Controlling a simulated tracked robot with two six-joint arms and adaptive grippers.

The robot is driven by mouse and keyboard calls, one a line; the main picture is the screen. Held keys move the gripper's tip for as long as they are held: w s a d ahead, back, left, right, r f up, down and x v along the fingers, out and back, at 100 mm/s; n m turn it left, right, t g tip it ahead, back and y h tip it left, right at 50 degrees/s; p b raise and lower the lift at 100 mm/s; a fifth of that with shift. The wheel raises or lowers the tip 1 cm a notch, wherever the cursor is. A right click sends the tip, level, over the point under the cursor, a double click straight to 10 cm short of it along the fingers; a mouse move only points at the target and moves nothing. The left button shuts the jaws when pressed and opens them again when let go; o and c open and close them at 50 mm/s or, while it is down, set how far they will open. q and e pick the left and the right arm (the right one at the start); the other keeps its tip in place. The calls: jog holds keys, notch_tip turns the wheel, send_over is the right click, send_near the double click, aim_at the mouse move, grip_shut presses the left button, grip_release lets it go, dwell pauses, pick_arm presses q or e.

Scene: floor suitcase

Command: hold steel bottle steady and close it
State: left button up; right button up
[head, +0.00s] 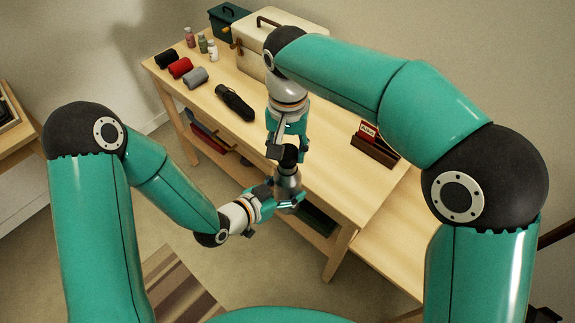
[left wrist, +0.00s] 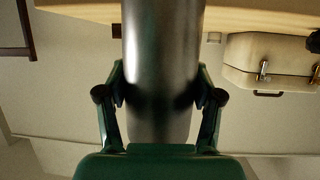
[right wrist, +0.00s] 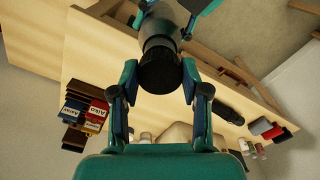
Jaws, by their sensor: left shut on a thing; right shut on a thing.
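The steel bottle (head: 289,186) is held upright in front of the table's near edge; its grey body fills the middle of the left wrist view (left wrist: 162,60). My left gripper (head: 284,203) is shut around the body, one finger on each side. The black cap (right wrist: 160,70) is at the bottle's top, in line with it. My right gripper (head: 289,153) comes from above and is shut on the cap; its fingers show on both sides of the cap in the right wrist view. I cannot tell how tightly the cap sits.
The wooden table (head: 325,175) is behind the bottle. On it are a black folded umbrella (head: 235,102), a card box (head: 374,146), a red roll (head: 180,68) among other rolls, small bottles (head: 202,44) and a cream case (head: 250,47). A striped rug (head: 180,285) lies on the floor.

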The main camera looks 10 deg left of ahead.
aim_at(287, 186)
jog(key=shift+f, duration=0.1)
jog(key=shift+f, duration=0.8)
jog(key=shift+f, duration=0.6)
dwell(0.3)
jog(key=m, duration=0.6)
jog(key=shift+a, duration=0.1)
jog(key=m, duration=0.6)
jog(key=shift+w+m, duration=0.1)
jog(key=shift+m, duration=0.2)
jog(key=m, duration=1)
jog(key=shift+w, duration=0.15)
